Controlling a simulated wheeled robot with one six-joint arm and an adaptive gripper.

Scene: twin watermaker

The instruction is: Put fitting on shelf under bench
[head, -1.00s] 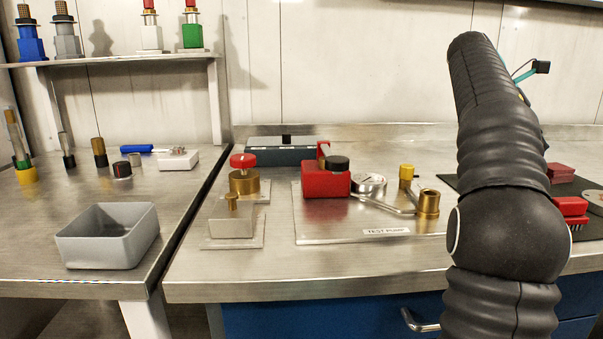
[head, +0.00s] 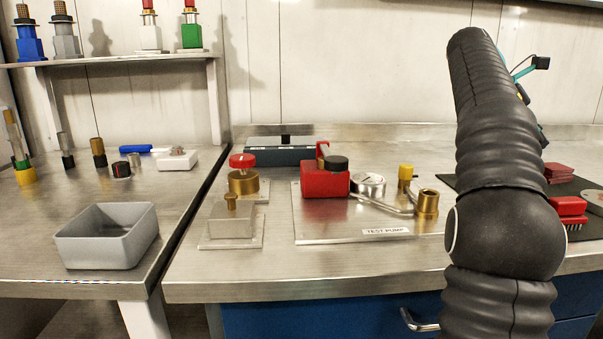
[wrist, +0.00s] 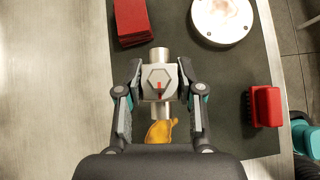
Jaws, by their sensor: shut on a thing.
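The fitting (wrist: 159,92) is a silver metal piece with a hexagon face, a small red mark and round pipe ends. A yellow-orange part shows at its lower end in the wrist view. My gripper (wrist: 160,72) is shut on the fitting's sides, one finger on each side. It is above the dark mat; the height cannot be told. In the head view my black-sleeved arm covers most of the gripper and the fitting does not show. The bench (head: 300,284) has blue drawer fronts (head: 300,317) beneath its top. No shelf under the bench shows.
A dark mat (wrist: 235,75) bears red pads (wrist: 132,20), a round pale disc (wrist: 222,18) and a red brush (wrist: 265,106). The test pump (head: 326,179) stands left of my arm. A grey bin (head: 107,237) sits on the left bench. The bench's front strip is clear.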

